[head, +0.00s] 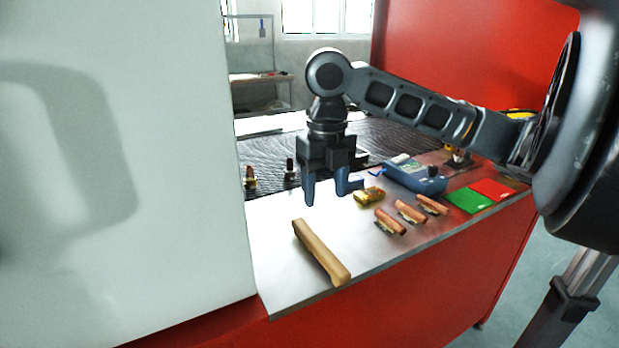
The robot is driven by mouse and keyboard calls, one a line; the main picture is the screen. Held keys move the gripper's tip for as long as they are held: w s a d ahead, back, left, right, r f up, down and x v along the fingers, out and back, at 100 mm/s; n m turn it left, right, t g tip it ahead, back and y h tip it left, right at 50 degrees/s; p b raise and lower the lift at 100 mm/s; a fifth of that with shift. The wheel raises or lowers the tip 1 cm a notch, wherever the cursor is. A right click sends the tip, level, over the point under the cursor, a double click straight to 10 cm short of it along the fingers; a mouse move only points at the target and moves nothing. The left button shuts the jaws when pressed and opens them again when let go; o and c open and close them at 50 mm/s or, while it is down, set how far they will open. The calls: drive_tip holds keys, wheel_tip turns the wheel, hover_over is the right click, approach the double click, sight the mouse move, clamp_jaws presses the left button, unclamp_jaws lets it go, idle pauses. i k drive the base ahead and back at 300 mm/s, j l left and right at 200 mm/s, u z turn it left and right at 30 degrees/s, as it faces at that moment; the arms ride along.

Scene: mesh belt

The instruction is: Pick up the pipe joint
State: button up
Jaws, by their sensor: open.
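A small brass-coloured fitting (369,198), which looks like the pipe joint, lies on the grey metal table edge (280,225). It is right of my gripper (326,196) and just below a short blue part beside the right finger. My gripper points down over the table with its two blue fingers apart and nothing between them. It appears to be above the surface, apart from the fitting; the exact height is hard to tell.
A tan bar (320,253) lies in front of my gripper. Several copper-coloured pieces (390,221) lie to the right, with a blue device (414,176) behind. Green (467,200) and red (492,189) plates lie further right. The dark mesh belt (390,139) runs behind. A pale panel (120,170) blocks the left.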

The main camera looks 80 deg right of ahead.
sight(289, 174)
drive_tip(key=z, duration=1.4)
drive_tip(key=k, duration=0.5)
